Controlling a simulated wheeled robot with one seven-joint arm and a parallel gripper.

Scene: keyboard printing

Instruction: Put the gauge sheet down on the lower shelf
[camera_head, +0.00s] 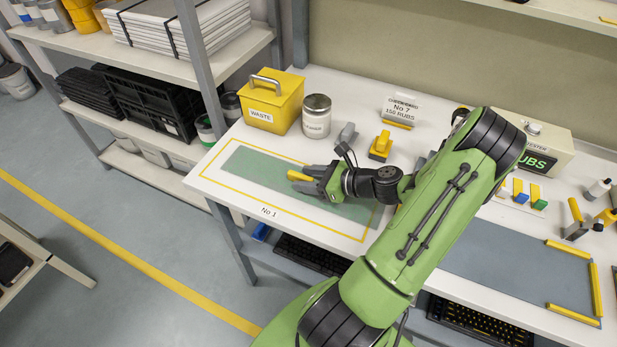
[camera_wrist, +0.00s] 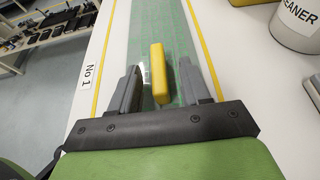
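The gauge sheet (camera_head: 255,168) appears to be the long green translucent sheet with fine lines. It lies flat inside the yellow outline marked No 1 on the white bench top. A yellow block-like grip (camera_wrist: 158,73) stands on it. My gripper (camera_head: 308,182) is low over the sheet. In the wrist view my gripper (camera_wrist: 160,88) has its two grey fingers apart, one each side of the yellow grip, with a gap on both sides. The lower shelf (camera_head: 285,268) under the bench is partly visible in the head view; my arm hides some of it.
A yellow waste bin (camera_head: 270,103) and a cleaner tin (camera_head: 316,116) stand behind the sheet. A yellow-topped tool (camera_head: 380,146) stands to its right. A black keyboard (camera_head: 312,255) lies on the lower shelf. A grey mat (camera_head: 505,262) lies at the right. The floor at left is open.

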